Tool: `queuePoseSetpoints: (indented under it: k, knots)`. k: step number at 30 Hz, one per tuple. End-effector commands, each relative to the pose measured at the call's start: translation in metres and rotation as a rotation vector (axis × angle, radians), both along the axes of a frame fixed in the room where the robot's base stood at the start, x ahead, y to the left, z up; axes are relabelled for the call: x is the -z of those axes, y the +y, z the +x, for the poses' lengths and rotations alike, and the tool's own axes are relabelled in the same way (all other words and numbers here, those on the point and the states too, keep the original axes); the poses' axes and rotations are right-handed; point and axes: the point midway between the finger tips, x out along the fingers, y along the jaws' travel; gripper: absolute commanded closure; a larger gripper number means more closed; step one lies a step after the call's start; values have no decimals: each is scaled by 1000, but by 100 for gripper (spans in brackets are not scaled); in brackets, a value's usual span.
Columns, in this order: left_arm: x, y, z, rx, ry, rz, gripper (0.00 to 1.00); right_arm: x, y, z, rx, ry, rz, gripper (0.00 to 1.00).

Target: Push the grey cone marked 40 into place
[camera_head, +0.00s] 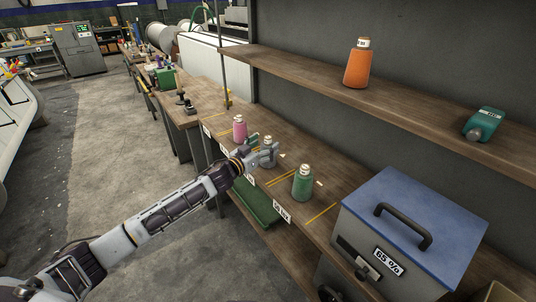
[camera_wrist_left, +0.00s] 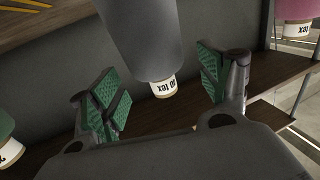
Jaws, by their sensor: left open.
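The grey cone (camera_head: 269,158) stands upright on the long wooden bench, between the pink cone and the green cone. In the left wrist view the grey cone (camera_wrist_left: 145,38) appears upside down, its white end band partly reading "40 tex". My left gripper (camera_head: 259,156) is at the grey cone, on its aisle side. In the wrist view the open gripper (camera_wrist_left: 160,85) has its green-padded fingers on either side of the cone, with visible gaps. Contact with the cone cannot be told. My right gripper is not in view.
A pink cone (camera_head: 240,129) and a green cone (camera_head: 303,184) stand close on either side. Yellow lines mark the bench (camera_head: 324,212). A blue-lidded box (camera_head: 416,218) stands at right.

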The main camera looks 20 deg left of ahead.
Motion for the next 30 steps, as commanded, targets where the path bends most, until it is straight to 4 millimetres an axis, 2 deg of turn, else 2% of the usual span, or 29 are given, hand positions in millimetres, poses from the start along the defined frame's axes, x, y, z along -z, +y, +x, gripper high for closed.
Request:
queuePoseSetpoints:
  k: [9,26,27,30]
  knots:
    - [0,-7,19,-1,-1,1,23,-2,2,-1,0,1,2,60]
    - [0,-8,22,0,0,1,23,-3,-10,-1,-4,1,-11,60]
    - [0,-8,22,0,0,1,24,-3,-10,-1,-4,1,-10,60]
    - [0,-8,21,0,0,1,37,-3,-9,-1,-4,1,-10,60]
